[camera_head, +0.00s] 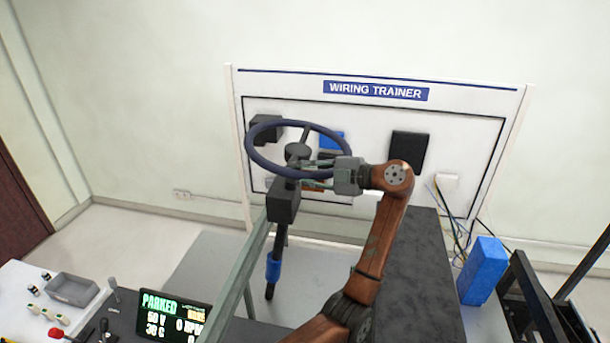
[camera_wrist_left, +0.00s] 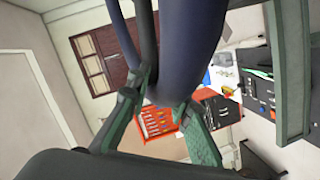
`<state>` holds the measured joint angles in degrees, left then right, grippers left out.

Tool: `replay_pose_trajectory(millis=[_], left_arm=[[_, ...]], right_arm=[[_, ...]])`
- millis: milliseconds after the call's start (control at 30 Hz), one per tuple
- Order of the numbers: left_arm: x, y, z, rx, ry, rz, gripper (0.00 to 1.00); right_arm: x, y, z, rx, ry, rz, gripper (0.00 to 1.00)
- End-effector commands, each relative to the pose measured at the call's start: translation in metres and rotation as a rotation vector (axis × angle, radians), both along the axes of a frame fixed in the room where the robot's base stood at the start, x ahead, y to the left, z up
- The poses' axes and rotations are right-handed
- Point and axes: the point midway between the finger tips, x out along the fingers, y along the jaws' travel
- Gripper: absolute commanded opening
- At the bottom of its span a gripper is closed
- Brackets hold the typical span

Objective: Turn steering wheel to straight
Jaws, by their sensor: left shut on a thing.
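The steering wheel (camera_head: 268,164) has a dark blue rim and a dark hub on a column. In the head view one spoke runs from the hub toward the far rim. My left gripper (camera_head: 318,173) reaches the wheel's near right side from the right and is shut on it. In the left wrist view the green fingers (camera_wrist_left: 163,104) sit on both sides of the dark blue rim (camera_wrist_left: 190,40). The exact contact is partly hidden. My right gripper is in neither view.
A wiring trainer board (camera_head: 460,92) stands behind the wheel. A display (camera_head: 172,316) reading PARKED, a grey tray (camera_head: 73,289) and controls are at the lower left. A blue box (camera_head: 484,270) stands at the right beside a black frame (camera_head: 535,305).

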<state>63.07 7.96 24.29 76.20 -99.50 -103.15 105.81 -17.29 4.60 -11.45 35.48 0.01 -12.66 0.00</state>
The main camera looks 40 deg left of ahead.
Motion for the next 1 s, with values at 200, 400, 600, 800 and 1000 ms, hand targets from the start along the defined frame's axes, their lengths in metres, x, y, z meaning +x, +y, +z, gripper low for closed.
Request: replay_pose_trajectory(millis=[200,400,600,800,1000], left_arm=[[0.0,-0.001,0.0,0.0,0.001,-0.002,0.26],[0.001,-0.001,0.0,0.0,0.0,-0.004,0.37],[0.001,-0.001,0.0,0.0,0.0,-0.004,0.37],[0.006,-0.014,0.003,-0.001,0.0,-0.005,0.37],[0.019,-0.05,0.011,0.001,0.001,-0.007,0.37]], right_arm=[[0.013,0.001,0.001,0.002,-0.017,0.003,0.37],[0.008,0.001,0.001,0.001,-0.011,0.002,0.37],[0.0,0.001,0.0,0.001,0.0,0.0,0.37],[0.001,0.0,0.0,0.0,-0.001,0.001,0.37],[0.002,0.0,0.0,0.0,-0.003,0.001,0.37]])
